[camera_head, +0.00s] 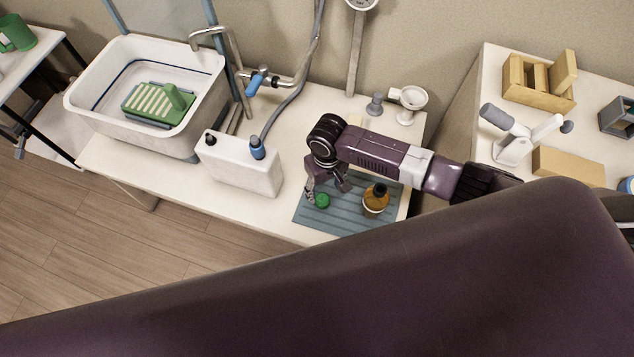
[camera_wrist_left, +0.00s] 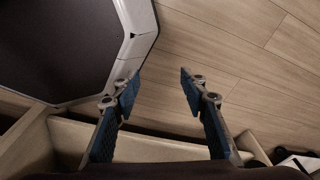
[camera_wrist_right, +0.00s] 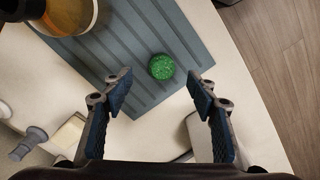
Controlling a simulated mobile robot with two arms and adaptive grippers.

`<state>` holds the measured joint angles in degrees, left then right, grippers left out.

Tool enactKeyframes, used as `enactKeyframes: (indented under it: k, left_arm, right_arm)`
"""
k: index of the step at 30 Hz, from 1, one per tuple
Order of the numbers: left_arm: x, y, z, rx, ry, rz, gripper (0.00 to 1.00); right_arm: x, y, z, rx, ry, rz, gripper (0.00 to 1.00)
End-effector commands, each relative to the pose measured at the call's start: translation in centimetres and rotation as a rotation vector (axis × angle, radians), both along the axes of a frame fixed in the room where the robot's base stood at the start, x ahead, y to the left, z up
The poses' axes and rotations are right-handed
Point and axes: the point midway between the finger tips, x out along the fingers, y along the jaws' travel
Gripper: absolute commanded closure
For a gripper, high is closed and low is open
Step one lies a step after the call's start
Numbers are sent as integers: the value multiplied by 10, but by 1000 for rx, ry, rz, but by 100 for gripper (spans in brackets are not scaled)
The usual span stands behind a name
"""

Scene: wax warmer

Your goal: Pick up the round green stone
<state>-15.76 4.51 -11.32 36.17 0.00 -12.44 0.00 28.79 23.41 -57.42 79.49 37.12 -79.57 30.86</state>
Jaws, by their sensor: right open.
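The round green stone (camera_head: 322,200) lies on a ribbed blue-grey mat (camera_head: 337,221) near the front of the counter. In the right wrist view the green stone (camera_wrist_right: 161,66) sits ahead of the fingertips, roughly midway between them. My right gripper (camera_head: 327,187) is above the mat beside the stone; its open fingers also show in the right wrist view (camera_wrist_right: 159,88), with nothing between them. My left gripper (camera_wrist_left: 160,85) is open and empty over the wooden floor, seen only in its own wrist view.
A small white cup on a stand (camera_head: 409,101) is behind my right arm.

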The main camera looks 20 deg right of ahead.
Motion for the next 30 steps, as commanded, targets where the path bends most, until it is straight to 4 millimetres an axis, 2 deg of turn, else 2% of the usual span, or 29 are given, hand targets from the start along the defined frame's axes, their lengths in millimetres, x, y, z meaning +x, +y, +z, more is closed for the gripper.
enactKeyframes:
  k: [2,4,10,14,17,21,25,30]
  left_arm:
    - [6,1,0,0,-7,0,60]
    - [1,1,-1,2,-1,0,60]
    - [-40,3,-5,6,56,0,60]
    - [-54,4,-5,7,75,-2,60]
    - [-52,4,-6,7,71,-3,60]
    - [-33,2,-8,4,45,-4,60]
    - [-14,1,-7,1,17,-4,60]
    - [-16,1,-7,2,20,-4,60]
  right_arm:
    - [0,-1,-5,-2,3,-2,47]
    - [0,0,-12,-2,4,-2,47]
    - [1,0,-29,-1,2,-1,47]
    - [4,3,-40,-1,2,-1,47]
    - [7,4,-53,-2,1,-1,47]
    - [7,4,-69,-3,2,-1,47]
    - [7,5,-77,-1,2,-1,47]
    - [7,5,-78,0,1,0,47]
